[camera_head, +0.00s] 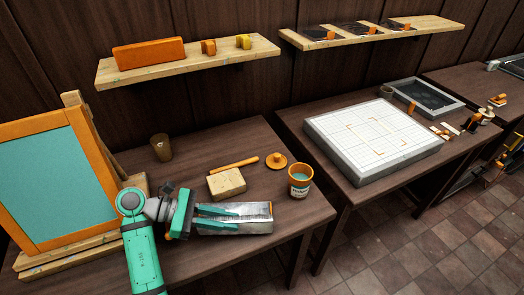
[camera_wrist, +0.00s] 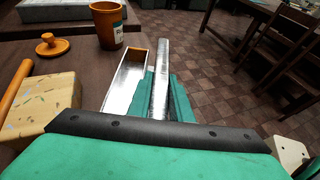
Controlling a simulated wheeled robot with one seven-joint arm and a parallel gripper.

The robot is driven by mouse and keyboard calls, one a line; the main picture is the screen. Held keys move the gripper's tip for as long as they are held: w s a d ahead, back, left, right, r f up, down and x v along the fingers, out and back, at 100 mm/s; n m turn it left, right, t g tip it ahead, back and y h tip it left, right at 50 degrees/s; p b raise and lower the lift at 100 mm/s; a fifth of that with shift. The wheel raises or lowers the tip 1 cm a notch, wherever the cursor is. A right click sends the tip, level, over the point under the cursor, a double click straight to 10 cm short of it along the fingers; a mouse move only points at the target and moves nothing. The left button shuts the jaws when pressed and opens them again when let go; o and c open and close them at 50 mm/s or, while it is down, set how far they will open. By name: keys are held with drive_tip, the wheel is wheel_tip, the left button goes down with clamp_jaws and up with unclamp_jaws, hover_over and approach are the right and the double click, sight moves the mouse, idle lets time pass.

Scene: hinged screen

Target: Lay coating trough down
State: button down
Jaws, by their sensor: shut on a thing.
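The coating trough (camera_head: 258,218) is a long, shiny metal channel near the front edge of the left table. It also shows in the wrist view (camera_wrist: 128,82), with its open channel to the left and an orange end piece at the far end. My gripper (camera_head: 236,212) has teal fingers shut on one long wall of the trough. In the wrist view my gripper (camera_wrist: 160,84) has a finger on each side of that wall. The trough lies roughly level; I cannot tell whether its underside touches the tabletop. The fingers hide part of it.
An orange cup of teal emulsion (camera_head: 300,181) stands just beyond the trough's far end. An orange-framed screen (camera_head: 60,180) stands left.

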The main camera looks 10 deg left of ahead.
drive_tip(key=shift+f, duration=0.9)
drive_tip(key=c, duration=1.5)
unclamp_jaws()
drive_tip(key=shift+c, duration=0.2)
drive_tip(key=shift+f, duration=0.1)
drive_tip(key=shift+r, duration=0.45)
wheel_tip(320, 180, up, 3)
drive_tip(key=shift+s+f, duration=0.1)
drive_tip(key=shift+f, duration=0.1)
drive_tip(key=s+d+r, duration=0.5)
drive_tip(key=s+r, duration=0.4)
drive_tip(key=s, duration=0.4)
drive_tip(key=shift+r, duration=0.3)
